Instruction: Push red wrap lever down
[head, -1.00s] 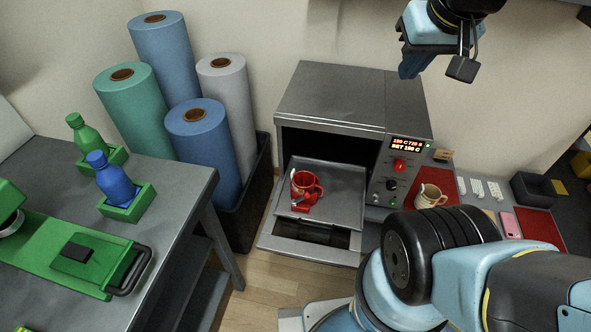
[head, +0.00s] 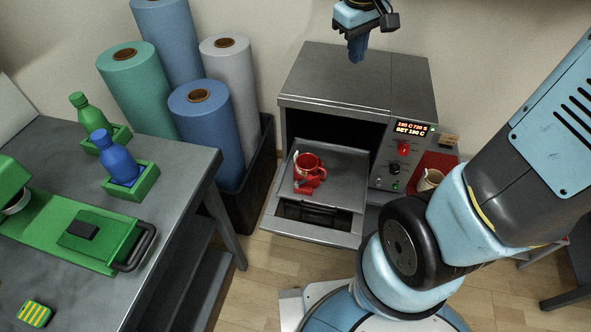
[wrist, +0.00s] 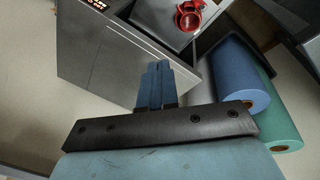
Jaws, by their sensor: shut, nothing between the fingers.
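A red mug (head: 309,163) stands on the grey pulled-out tray (head: 342,182) of the oven-like press, with a red lever-like part (head: 306,185) at its front. The mug also shows at the top of the wrist view (wrist: 189,17); its lower parts are cut off or unclear there. My gripper (head: 357,50) is above the top of the press (head: 357,78), up and to the right of the mug and apart from it. In the wrist view its blue fingers (wrist: 156,84) are together with nothing between them.
The press panel has a lit display (head: 411,128) and a red knob (head: 403,149). A cream mug (head: 430,180) is partly hidden behind my arm. Blue, green and white rolls (head: 206,118) stand left of the press. A grey table (head: 60,138) with green fixtures is at left.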

